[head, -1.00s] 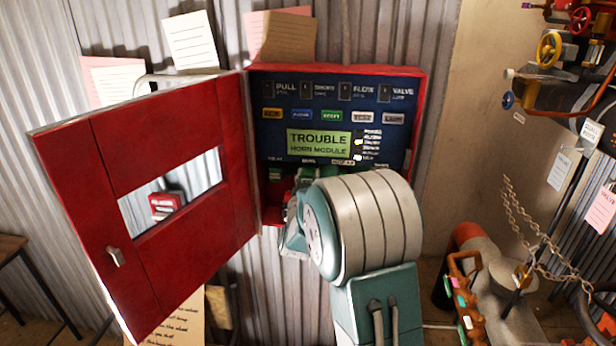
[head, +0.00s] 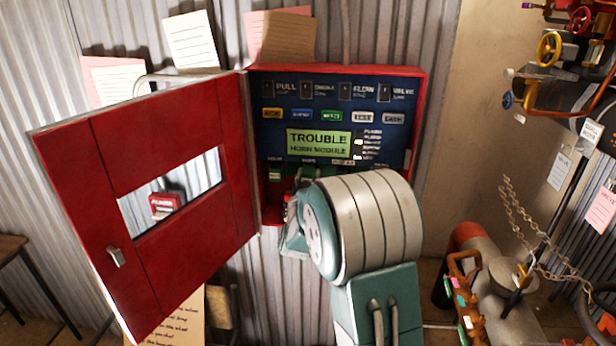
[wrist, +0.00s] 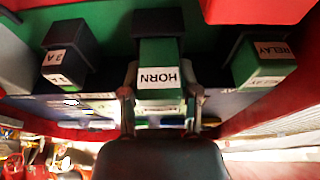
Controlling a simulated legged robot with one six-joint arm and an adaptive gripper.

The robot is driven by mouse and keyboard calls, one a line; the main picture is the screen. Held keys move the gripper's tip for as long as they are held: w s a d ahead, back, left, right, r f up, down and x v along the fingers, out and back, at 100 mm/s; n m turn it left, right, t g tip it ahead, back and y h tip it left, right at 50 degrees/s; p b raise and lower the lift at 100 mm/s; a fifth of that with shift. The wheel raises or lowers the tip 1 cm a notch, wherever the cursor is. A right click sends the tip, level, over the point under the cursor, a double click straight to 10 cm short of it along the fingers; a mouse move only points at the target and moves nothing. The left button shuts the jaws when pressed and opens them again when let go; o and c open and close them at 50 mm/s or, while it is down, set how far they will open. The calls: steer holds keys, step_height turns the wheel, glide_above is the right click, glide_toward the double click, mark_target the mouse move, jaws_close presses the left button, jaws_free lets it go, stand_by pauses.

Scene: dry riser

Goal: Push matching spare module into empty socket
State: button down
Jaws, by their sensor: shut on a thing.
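The green module labelled HORN (wrist: 160,58) is between the two fingers of my gripper (wrist: 160,98), which is shut on it. The module's far end meets a dark socket (wrist: 158,22) in the wrist view; how deep it sits I cannot tell. In the head view my gripper (head: 294,226) is at the lower part of the open red alarm cabinet (head: 422,110), mostly hidden by my arm. The cabinet's lit display (head: 319,142) reads TROUBLE HORN MODULE.
A green RELAY module (wrist: 264,65) and a dark 3A module (wrist: 65,58) flank the HORN module. The cabinet's red door (head: 180,120) stands open to the left. Pipes and a chain (head: 540,235) are at the right.

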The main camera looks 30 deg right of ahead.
steer(key=shift+w+d, duration=0.15)
steer(key=shift+s+a, duration=0.25)
steer(key=shift+s, duration=0.05)
stand_by(4.4)
steer(key=shift+s+a, duration=0.55)
steer(key=shift+s, duration=0.25)
steer(key=shift+s+a, duration=0.55)
steer(key=shift+s, duration=0.25)
steer(key=shift+w+d, duration=0.1)
steer(key=shift+w+d+f, duration=0.1)
steer(key=shift+w+d, duration=0.2)
steer(key=shift+w, duration=0.2)
stand_by(1.0)
